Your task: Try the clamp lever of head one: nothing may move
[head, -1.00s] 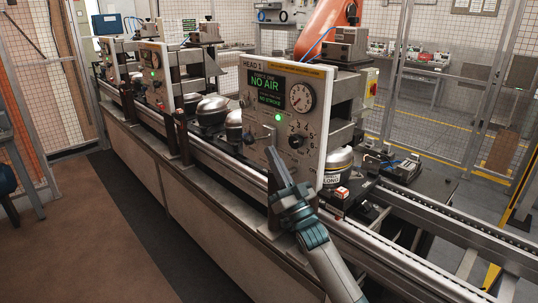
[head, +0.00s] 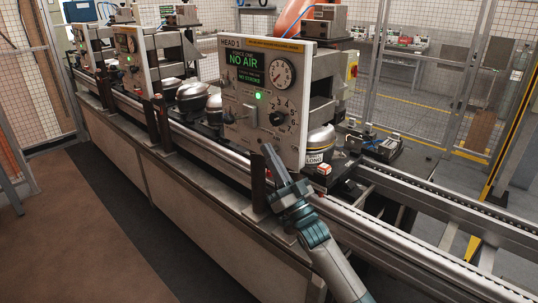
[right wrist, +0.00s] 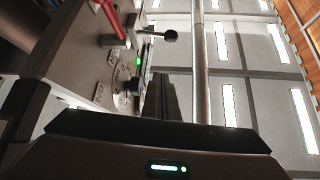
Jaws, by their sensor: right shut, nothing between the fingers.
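The head one panel (head: 237,78) is marked "HEAD 1" and its green screen (head: 245,62) reads "NO AIR". It has a round gauge, a lit green lamp (head: 258,96) and a black selector knob (head: 277,118). A small upright lever (head: 249,116) is left of the knob; I cannot tell surely that it is the clamp lever. In the right wrist view, a rod with a black ball end (right wrist: 171,35) sticks out beside the panel face. My right gripper (head: 267,148) is shut and empty, in front of the panel's lower part. Contact is not visible. My left gripper is out of view.
A conveyor rail (head: 370,225) runs diagonally along the bench. A silver-domed compressor (head: 320,138) with a "LONG" label stands behind the panel, with a small red-and-white box (head: 323,169) near it. Brown posts (head: 163,124) stand along the bench front. The floor at left is clear.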

